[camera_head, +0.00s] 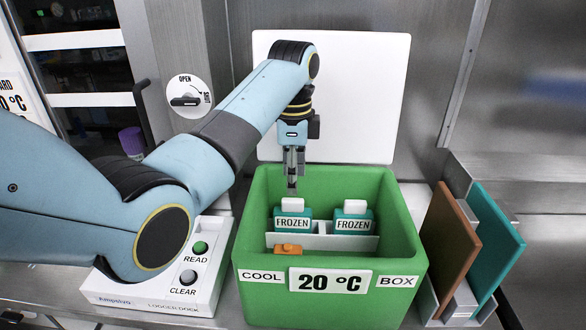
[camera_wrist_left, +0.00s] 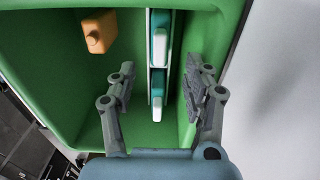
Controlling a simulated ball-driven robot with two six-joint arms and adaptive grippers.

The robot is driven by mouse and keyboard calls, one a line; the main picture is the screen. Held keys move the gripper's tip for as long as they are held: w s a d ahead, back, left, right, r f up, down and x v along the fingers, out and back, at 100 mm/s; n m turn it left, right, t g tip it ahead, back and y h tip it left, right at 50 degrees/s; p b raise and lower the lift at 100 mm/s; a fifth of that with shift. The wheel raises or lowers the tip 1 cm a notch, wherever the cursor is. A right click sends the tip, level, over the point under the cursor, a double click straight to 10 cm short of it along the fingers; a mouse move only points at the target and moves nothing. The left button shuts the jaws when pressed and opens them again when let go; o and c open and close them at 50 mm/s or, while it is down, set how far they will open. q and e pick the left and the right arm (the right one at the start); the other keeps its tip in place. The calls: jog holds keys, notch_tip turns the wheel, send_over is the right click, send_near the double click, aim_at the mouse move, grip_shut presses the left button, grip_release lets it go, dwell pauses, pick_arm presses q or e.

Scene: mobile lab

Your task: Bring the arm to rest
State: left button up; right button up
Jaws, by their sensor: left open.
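My left arm reaches in from the left in the head view, and its gripper (camera_head: 291,183) points down over the green cool box (camera_head: 256,299). In the left wrist view the same gripper (camera_wrist_left: 163,80) has its two fingers spread apart with nothing held between them. Two teal FROZEN bottles with white caps stand in the box: the left one (camera_head: 292,223) is just below the fingertips, the right one (camera_head: 353,224) beside it. Both also show between the fingers in the left wrist view. My right gripper is not in view.
A white logger dock (camera_head: 160,294) with READ and CLEAR buttons stands left of the box. Brown (camera_head: 447,246) and teal (camera_head: 494,243) panels stand in a rack at right. A white lid-like panel (camera_head: 370,90) stands behind.

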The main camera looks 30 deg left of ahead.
pick_arm(q)
jog(key=shift+r, duration=0.8)
